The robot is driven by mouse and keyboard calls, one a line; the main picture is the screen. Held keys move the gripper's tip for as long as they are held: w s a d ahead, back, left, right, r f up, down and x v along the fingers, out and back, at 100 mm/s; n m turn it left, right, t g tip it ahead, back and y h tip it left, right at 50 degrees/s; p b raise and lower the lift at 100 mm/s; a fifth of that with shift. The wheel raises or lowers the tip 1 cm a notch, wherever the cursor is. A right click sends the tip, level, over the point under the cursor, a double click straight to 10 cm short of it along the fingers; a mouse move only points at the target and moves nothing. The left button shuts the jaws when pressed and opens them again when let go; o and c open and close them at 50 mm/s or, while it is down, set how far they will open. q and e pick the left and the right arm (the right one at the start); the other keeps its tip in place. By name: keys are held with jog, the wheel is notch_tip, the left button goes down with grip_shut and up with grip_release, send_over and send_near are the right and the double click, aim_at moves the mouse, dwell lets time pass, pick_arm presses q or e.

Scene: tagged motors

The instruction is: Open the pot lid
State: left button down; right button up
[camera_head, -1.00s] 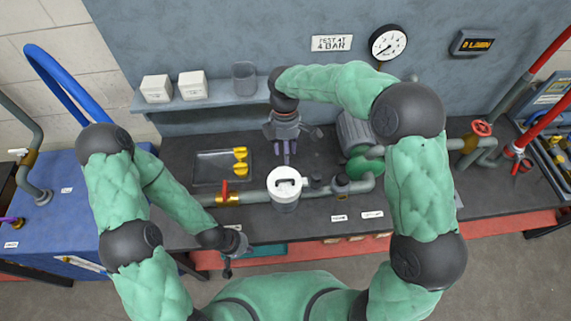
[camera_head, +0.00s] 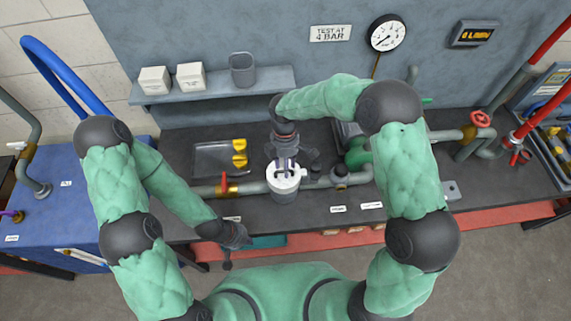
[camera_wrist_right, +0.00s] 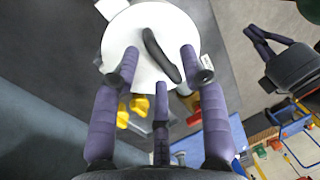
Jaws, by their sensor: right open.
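The pot (camera_head: 284,196) is a light cylinder set among the grey pipework on the dark bench. Its round white lid (camera_wrist_right: 175,25) carries a dark curved bar handle (camera_wrist_right: 161,56). My right gripper (camera_head: 284,163) points down over the lid and hides part of it in the head view. In the right wrist view my right gripper (camera_wrist_right: 160,62) is open, its purple fingers spread on either side of the handle; I cannot tell whether they touch the lid. My left gripper (camera_head: 229,262) hangs low at the bench's front edge, away from the pot; its opening is unclear.
A dark tray (camera_head: 205,160) with yellow parts lies left of the pot. A red-handled valve (camera_head: 224,184) is close on the left pipe. A shelf (camera_head: 215,88) holds two white boxes and a grey cup. Green and grey fittings (camera_head: 357,155) stand to the right.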

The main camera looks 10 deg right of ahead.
grip_shut()
jog(key=shift+w, duration=0.1)
